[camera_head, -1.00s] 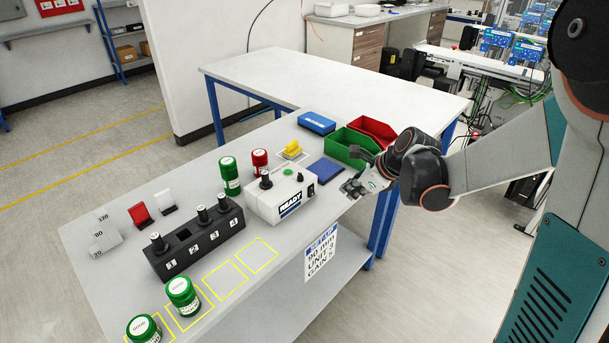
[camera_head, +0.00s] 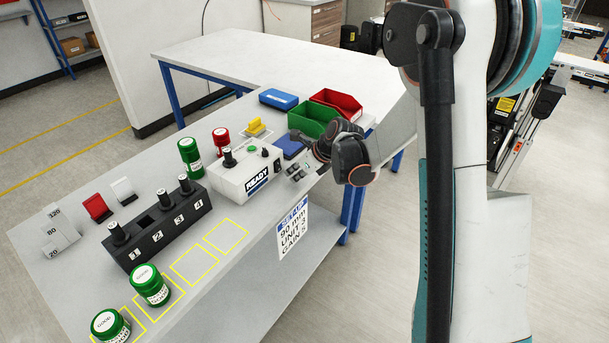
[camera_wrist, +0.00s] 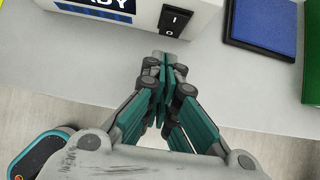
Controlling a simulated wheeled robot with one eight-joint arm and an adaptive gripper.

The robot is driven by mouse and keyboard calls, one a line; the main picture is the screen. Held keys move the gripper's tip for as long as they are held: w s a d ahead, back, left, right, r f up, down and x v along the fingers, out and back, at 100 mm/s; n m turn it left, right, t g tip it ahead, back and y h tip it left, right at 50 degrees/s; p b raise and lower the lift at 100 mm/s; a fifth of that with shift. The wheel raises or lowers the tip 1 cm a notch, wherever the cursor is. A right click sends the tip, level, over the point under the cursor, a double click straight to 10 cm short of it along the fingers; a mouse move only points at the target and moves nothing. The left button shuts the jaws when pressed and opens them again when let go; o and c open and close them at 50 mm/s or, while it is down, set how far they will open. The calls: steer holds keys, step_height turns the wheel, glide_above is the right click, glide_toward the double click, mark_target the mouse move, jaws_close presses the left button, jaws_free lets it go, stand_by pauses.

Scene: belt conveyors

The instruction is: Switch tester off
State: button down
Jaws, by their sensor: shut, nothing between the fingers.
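The tester (camera_head: 232,184) is a white box on the table with a front display reading READY, a green button on top and a black knob. Its black rocker switch (camera_head: 277,166) is at the right end of the front. In the wrist view the switch (camera_wrist: 173,22) shows marks I and O. My gripper (camera_head: 294,172) is shut and empty, just right of the tester. In the wrist view its fingertips (camera_wrist: 164,60) are close below the switch. I cannot tell whether they touch it.
A blue pad (camera_head: 289,147) and green bin (camera_head: 312,121) lie behind my gripper, with a red bin (camera_head: 345,104) beside. A black numbered rack (camera_head: 160,233) stands left of the tester. Green canisters (camera_head: 150,285) stand on yellow-outlined squares. A setup sheet (camera_head: 293,230) hangs at the table's front.

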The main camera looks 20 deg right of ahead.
mark_target(278, 166)
steer(key=shift+w+a+f, duration=0.1)
steer(key=shift+w+a, duration=0.6)
steer(key=shift+w, duration=0.2)
steer(key=shift+w+a+f+b, duration=0.3)
steer(key=shift+f+b, duration=0.15)
steer(key=shift+b, duration=0.15)
steer(key=shift+d+f, duration=0.1)
steer(key=shift+s, duration=0.1)
